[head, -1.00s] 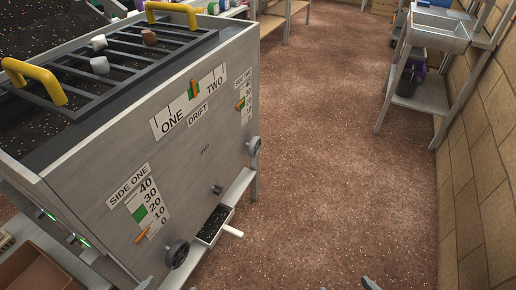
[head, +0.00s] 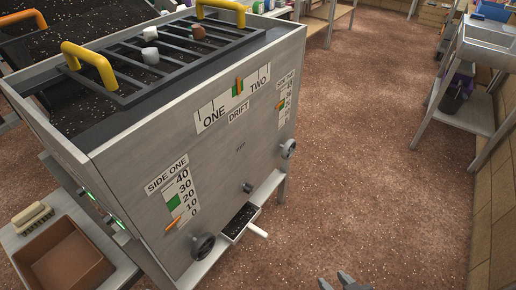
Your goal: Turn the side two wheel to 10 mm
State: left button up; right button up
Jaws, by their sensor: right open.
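The grey metal machine (head: 150,215) stands at the left of the head view. Its side two scale (head: 285,92) is at the right end of the front panel, with an orange pointer; its numbers are too small to read. The side two wheel (head: 289,149) is a grey handwheel below that scale. The side one wheel (head: 203,247) is at the lower left, under the side one scale (head: 180,199), whose orange pointer sits between 0 and 10. My right gripper (head: 338,283) is open and empty at the bottom edge, apart from the machine. My left gripper is not in view.
A small tray of dark grains (head: 239,222) with a white handle juts from the machine's front. A brown bin (head: 62,258) and a brush (head: 32,217) lie on a low shelf at left. A sink stand (head: 462,117) is at right. The speckled floor between is clear.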

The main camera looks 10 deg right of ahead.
aim_at(288, 150)
jog(key=i+l+u, duration=0.15)
jog(key=u, duration=0.3)
jog(key=l+u, duration=0.4)
jog(key=i+l+u, duration=0.15)
jog(key=l+u, duration=0.2)
jog(key=l, duration=0.35)
jog(key=l+u, duration=0.35)
jog(key=l, duration=0.4)
jog(key=l+u, duration=0.25)
jog(key=l, duration=1.3)
jog(key=k+l, duration=0.1)
jog(key=l, duration=1.2)
jog(key=k+l, duration=0.15)
jog(key=l, duration=0.5)
